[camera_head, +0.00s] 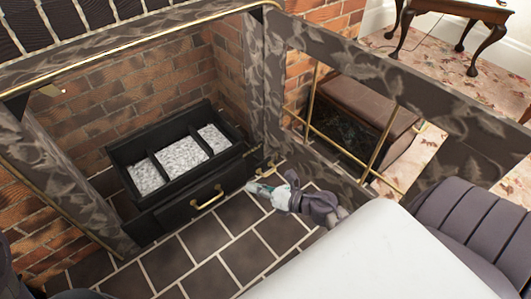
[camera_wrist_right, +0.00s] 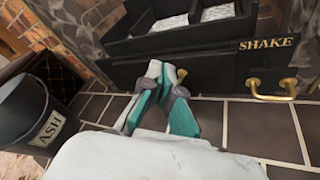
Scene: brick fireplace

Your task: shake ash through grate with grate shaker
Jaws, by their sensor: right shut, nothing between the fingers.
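The black grate box (camera_head: 124,152) sits in the brick fireplace, with pale ash (camera_head: 181,159) in its compartments. A brass handle (camera_head: 207,197) is on its front, and a second brass handle (camera_head: 265,166) is farther right. In the right wrist view, gold letters reading SHAKE (camera_wrist_right: 266,45) are above a brass handle (camera_wrist_right: 272,90) at the right. My right gripper (camera_head: 252,187) is shut and empty, low in front of the grate. In the wrist view its teal fingertips (camera_wrist_right: 161,70) meet left of the SHAKE handle, apart from it. My left gripper is not in view.
A dark bucket labelled ASH (camera_wrist_right: 22,112) stands at the left of the wrist view. The stone surround (camera_head: 262,80) frames the opening. Dark floor tiles (camera_head: 205,245) in front of the grate are clear. A brown footstool (camera_head: 352,100) shows beyond the surround.

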